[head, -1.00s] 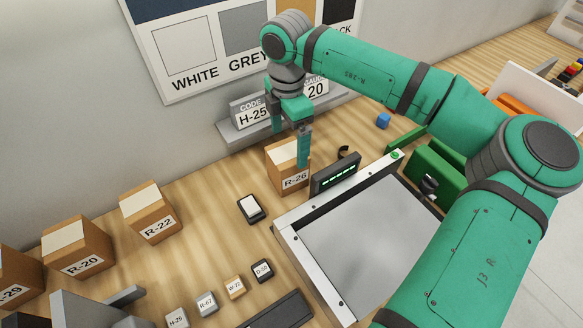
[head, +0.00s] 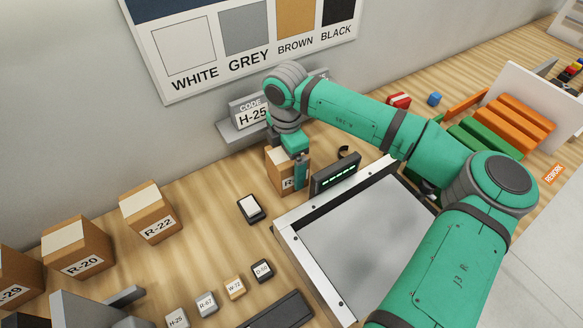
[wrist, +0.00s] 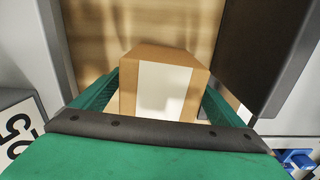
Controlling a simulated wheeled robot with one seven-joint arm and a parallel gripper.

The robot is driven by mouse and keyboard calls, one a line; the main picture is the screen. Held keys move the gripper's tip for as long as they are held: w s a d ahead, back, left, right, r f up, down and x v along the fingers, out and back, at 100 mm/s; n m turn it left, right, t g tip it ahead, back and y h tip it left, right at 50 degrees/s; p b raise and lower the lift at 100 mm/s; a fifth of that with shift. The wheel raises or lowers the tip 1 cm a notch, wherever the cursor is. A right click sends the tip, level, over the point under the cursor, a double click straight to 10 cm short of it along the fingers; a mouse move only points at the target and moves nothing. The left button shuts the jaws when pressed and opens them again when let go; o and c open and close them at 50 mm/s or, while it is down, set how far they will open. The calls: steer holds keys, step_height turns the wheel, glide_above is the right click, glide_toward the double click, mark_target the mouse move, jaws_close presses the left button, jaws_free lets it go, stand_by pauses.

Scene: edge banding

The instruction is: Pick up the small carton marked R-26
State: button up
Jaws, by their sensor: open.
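The small carton marked R-26 (head: 276,165) stands upright on the wooden bench, below the grey sign shelf. Its label is partly covered by my gripper's near finger. My gripper (head: 287,172) is open and low over this carton, with the near finger in front of its labelled face. In the wrist view the brown carton (wrist: 128,83) with a pale strip on top sits between my two green fingers (wrist: 160,98), one on each side. I cannot tell whether either finger touches it.
A dark display with green lights (head: 336,174) stands close to the carton's right, by a grey-topped machine (head: 365,240). Cartons R-22 (head: 150,211) and R-20 (head: 78,247) stand to the left. A small dark device (head: 251,208) lies nearby; bench around it is clear.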

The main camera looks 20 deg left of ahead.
steer(key=c, duration=1.4)
steer(key=shift+r, duration=0.1)
